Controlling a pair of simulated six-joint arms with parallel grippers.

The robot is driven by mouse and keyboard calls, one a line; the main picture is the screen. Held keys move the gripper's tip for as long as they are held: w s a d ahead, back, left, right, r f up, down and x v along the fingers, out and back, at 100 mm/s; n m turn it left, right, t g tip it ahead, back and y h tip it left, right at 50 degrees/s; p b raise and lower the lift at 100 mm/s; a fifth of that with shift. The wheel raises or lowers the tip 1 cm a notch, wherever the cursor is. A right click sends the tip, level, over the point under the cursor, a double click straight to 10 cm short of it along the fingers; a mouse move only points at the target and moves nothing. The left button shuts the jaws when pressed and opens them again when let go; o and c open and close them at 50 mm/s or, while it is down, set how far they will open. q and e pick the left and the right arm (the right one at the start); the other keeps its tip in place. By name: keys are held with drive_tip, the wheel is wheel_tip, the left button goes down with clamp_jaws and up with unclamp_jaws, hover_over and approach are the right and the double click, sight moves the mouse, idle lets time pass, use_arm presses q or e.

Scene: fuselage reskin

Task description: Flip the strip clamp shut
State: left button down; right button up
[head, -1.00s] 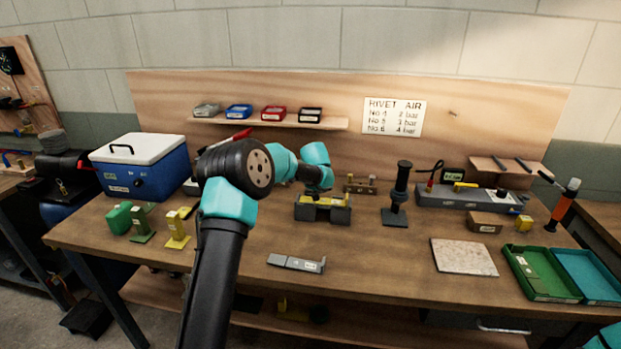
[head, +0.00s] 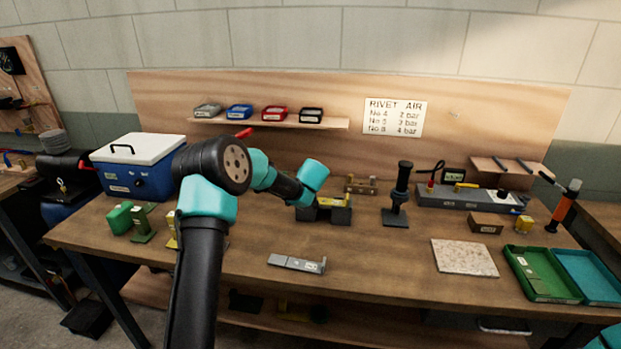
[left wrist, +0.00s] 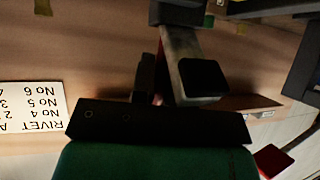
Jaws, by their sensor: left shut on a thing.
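A low fixture with a yellow bar (head: 331,202) on dark blocks (head: 341,215) sits mid-bench and looks like the strip clamp; my left wrist covers its left part. My left gripper's fingers are hidden behind the wrist in the head view. In the left wrist view the left gripper (left wrist: 168,80) is shut on a slim part beside a pale metal bar (left wrist: 181,48) with a black end. This seems to be the clamp's lever, but the dark picture hides the exact grip. My right gripper is out of view.
A grey tapered part (head: 297,263) lies in front of the fixture. A black upright tool (head: 396,196) stands close to its right. A stone plate (head: 464,257) and green tray (head: 540,275) lie further right. The front middle of the bench is mostly clear.

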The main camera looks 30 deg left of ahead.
use_arm(q)
drive_tip(key=shift+r, duration=0.1)
idle(0.4)
drive_tip(key=c, duration=1.1)
unclamp_jaws()
drive_tip(key=v, duration=1.7)
drive_tip(key=shift+s+d, duration=0.1)
drive_tip(key=shift+s, duration=0.1)
drive_tip(key=shift+c, duration=0.3)
